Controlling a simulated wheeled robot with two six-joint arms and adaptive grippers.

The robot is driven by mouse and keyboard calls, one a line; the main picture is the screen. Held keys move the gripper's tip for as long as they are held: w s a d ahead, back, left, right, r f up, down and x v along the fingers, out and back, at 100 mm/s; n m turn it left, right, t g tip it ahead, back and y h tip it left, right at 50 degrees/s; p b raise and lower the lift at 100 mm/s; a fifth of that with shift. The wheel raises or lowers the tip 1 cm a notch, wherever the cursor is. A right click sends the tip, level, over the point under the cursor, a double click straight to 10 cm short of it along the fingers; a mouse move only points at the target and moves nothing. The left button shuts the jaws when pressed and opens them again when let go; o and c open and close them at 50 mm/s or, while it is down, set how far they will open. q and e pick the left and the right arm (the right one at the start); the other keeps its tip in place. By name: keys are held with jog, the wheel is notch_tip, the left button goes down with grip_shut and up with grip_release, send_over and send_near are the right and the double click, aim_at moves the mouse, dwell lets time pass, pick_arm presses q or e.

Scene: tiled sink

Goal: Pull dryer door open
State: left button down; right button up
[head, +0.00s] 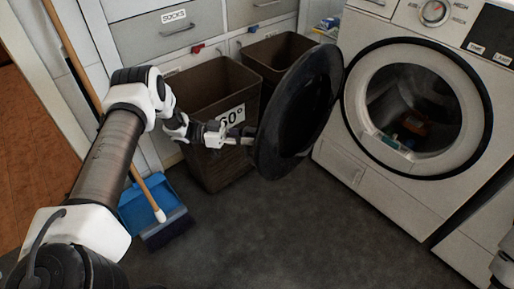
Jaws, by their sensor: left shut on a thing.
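The round black dryer door (300,112) stands swung out to the left of the white dryer (368,200), seen at a steep angle. The dryer's round opening (385,95) is uncovered, and some small items show inside the drum. My left arm reaches in from the left, and my left gripper (246,132) is shut on the left edge of the door. The door hides part of its fingertips. My right gripper is not in view; a small white and black part shows at the lower right edge.
Two dark brown bins (207,100) stand behind my left gripper, below drawers. A blue dustpan (148,202) and a broom with a wooden stick (152,198) stand left of the bins. The dark floor in front of the dryer is clear.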

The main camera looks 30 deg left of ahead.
pick_arm(q)
jog(key=shift+a+f, duration=0.1)
jog(key=shift+a, duration=0.35)
jog(key=c, duration=1.1)
grip_release()
jog(key=shift+a, duration=0.15)
jog(key=v, duration=1.1)
jog(key=shift+s+a, duration=0.2)
jog(key=shift+a, duration=0.15)
